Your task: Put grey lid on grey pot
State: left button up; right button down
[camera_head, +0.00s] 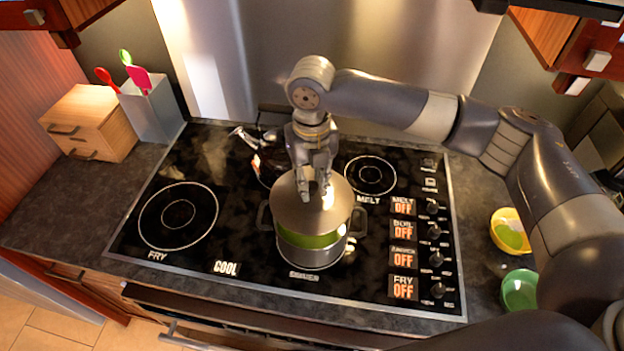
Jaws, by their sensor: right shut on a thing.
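The grey pot (311,258) stands on the front middle of the black cooktop, with a handle on each side. Green contents (309,240) show in a strip at its front. The round grey lid (290,208) is over the pot's rear part and hides the rest of the opening. Whether the lid touches the rim at the back cannot be told. My right gripper (315,190) reaches down from behind and is shut on the lid at its top. My left gripper is out of view.
A dark kettle-like thing (262,165), partly hidden, stands behind the pot. Knobs (437,258) line the cooktop's right side. Yellow (508,216) and green (520,283) bowls sit on the right counter. A wooden box (103,113) and utensil holder (153,108) stand at left. The front left burner is clear.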

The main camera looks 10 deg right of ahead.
aim_at(312, 194)
notch_tip(312, 194, down, 2)
jog(key=shift+f, duration=0.1)
jog(key=shift+f+b, duration=0.4)
jog(key=shift+f, duration=1.3)
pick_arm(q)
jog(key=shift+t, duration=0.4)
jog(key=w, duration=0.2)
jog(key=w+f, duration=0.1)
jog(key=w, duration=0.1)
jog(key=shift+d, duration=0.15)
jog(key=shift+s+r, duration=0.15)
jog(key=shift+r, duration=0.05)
pick_arm(e)
jog(key=shift+r, duration=0.1)
pick_arm(q)
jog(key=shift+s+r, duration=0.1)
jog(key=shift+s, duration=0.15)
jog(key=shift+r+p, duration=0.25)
jog(key=shift+p, duration=0.2)
